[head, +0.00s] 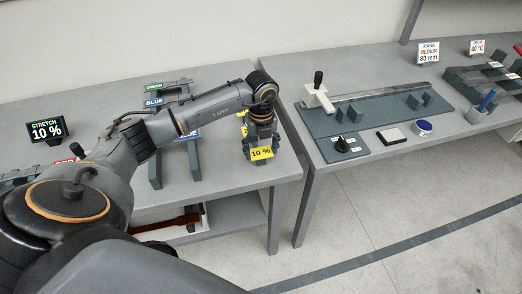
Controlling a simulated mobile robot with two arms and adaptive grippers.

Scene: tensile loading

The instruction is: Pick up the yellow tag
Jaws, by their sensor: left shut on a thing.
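My left gripper (257,148) points down at the front right part of the left grey table (230,182). It is shut on the yellow tag (262,153), which reads "10 %" and faces me at the fingertips. A dark stand shows behind and beside the gripper. More yellow shows higher up behind my wrist, partly hidden by it. I cannot tell whether the tag touches the stand or the table. My right gripper is not in view.
A rack with green and blue labels (154,102) stands left of the gripper, partly behind my arm. A "STRETCH 10 %" display (46,130) is at the far left. The right table holds a green-grey board (350,120) with a white-based lever. A gap separates the tables.

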